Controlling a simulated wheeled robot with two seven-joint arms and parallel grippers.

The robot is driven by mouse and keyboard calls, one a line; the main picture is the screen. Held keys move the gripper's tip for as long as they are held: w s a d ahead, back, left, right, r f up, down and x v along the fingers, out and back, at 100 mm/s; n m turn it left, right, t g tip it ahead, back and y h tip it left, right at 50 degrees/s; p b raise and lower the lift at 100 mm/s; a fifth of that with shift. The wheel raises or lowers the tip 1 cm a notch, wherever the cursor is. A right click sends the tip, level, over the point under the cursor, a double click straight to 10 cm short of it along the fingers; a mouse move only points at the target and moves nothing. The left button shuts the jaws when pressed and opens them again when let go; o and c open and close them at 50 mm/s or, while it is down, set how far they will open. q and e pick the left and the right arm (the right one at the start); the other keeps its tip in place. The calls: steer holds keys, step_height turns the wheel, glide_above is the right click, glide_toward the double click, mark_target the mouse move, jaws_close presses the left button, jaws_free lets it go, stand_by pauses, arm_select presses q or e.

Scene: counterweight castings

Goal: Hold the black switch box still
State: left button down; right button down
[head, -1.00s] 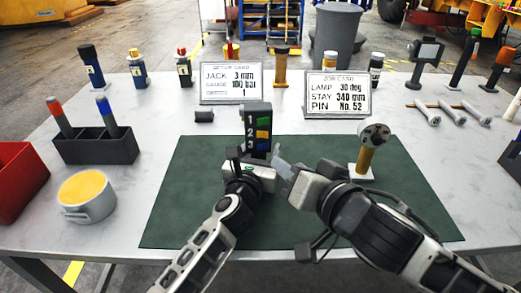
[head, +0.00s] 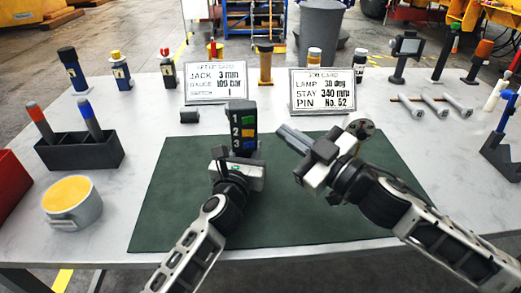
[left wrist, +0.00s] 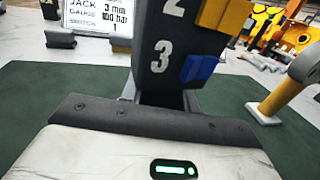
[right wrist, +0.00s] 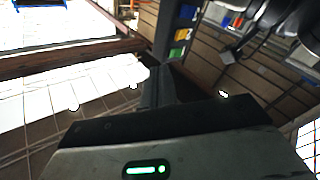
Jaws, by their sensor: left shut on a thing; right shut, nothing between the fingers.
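The black switch box (head: 243,122) stands upright on the green mat (head: 175,215), numbered 1, 2, 3 with coloured rocker switches beside the numbers. My left gripper (head: 237,160) is shut on its lower part. The left wrist view shows the box (left wrist: 160,60) close up between the fingers, with a yellow switch by the 2 and a blue one by the 3; its top is cut off. My right gripper (head: 293,139) is shut and empty, above the mat to the right of the box and apart from it.
A setup card (head: 216,88) and a job card (head: 323,90) stand behind the mat. A round-headed tool (head: 361,128) is partly hidden behind my right gripper. A grey holder (head: 80,153) and a pot (head: 72,202) stand left. The mat's front is mostly clear.

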steer(key=s+d+f+n+g+y, duration=0.1)
steer(key=d+f+n+g+y, duration=0.1)
steer(key=n, duration=0.8)
steer(key=s+d+f+n+g+y, duration=0.2)
steer(key=d+f+n+g, duration=0.1)
steer(key=n+g, duration=0.4)
steer(key=d+n, duration=0.1)
steer(key=n, duration=0.1)
steer(key=shift+s+d+f+n+g+y, duration=0.2)
steer(key=shift+f+n+g+y, duration=0.1)
steer(key=shift+f+n+y, duration=0.1)
steer(key=shift+a, duration=0.15)
arm_select(q)
steer(key=shift+f, duration=0.1)
arm_select(e)
glide_toward(249, 145)
steer(key=s+a, duration=0.3)
steer(key=a, duration=0.3)
steer(key=shift+w+a, duration=0.3)
steer(key=shift+w, duration=0.65)
steer(key=shift+w+a, duration=0.3)
steer(key=shift+w, duration=0.65)
